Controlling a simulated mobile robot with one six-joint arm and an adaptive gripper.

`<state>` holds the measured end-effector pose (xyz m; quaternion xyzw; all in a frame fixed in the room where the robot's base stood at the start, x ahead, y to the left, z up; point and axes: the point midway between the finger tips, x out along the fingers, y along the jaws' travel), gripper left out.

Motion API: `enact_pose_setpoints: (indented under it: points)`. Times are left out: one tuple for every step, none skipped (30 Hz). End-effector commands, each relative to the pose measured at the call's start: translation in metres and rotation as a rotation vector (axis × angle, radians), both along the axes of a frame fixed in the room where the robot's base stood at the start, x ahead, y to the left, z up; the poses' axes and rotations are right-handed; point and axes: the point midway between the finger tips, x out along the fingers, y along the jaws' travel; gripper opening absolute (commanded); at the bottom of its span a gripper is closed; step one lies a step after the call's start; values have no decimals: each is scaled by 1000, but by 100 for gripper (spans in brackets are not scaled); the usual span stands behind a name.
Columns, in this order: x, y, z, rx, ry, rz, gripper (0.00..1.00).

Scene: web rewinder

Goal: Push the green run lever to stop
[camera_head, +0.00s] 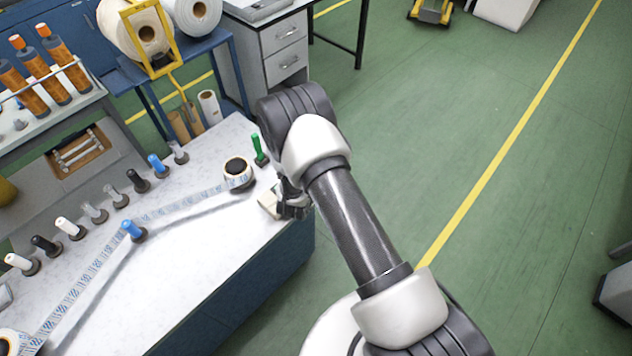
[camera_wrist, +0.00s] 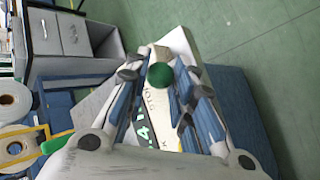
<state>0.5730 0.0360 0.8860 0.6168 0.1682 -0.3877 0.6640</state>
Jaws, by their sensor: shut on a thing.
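The green run lever shows in the wrist view as a round green knob (camera_wrist: 160,76) between my fingertips. It stands over a pale control box (camera_wrist: 158,54) with dark lettering, only partly readable, and green digits. My gripper (camera_wrist: 162,82) is shut on the knob, a finger on either side. In the head view my gripper (camera_head: 291,206) is at the right end of the white table, beside the pale box (camera_head: 269,202). There my gripper hides the knob, and the lever's angle cannot be told.
A separate green post (camera_head: 259,152) and a tape roll (camera_head: 238,173) stand close by on the table (camera_head: 205,265). Several coloured posts line the strip path. A drawer cabinet (camera_head: 285,50) and a blue rack with rolls stand behind.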

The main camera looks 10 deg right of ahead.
Motion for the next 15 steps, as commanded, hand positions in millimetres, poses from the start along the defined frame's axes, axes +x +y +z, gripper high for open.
enact_pose_setpoints:
  points:
    - [-3, 6, -6, -15, -4, 11, 0]
    - [-3, 6, -6, -25, -12, 12, 0]
    - [-4, 7, -6, -36, -19, 10, 0]
    - [-4, 7, -6, -44, -25, 11, 0]
    - [-5, 8, -6, -51, -31, 10, 0]
    - [-5, 8, -6, -59, -35, 11, 0]
    - [-6, 8, -6, -64, -39, 10, 0]
    - [-6, 8, -6, -68, -42, 9, 0]
    - [-6, 8, -6, -73, -45, 9, 0]
    - [-6, 8, -6, -76, -46, 9, 0]
    - [-7, 8, -6, -78, -48, 9, 0]
    - [-7, 8, -6, -81, -49, 9, 0]
    - [-7, 8, -6, -81, -49, 8, 0]
    - [-7, 8, -6, -82, -50, 9, 0]
    - [-7, 8, -5, -83, -51, 9, 0]
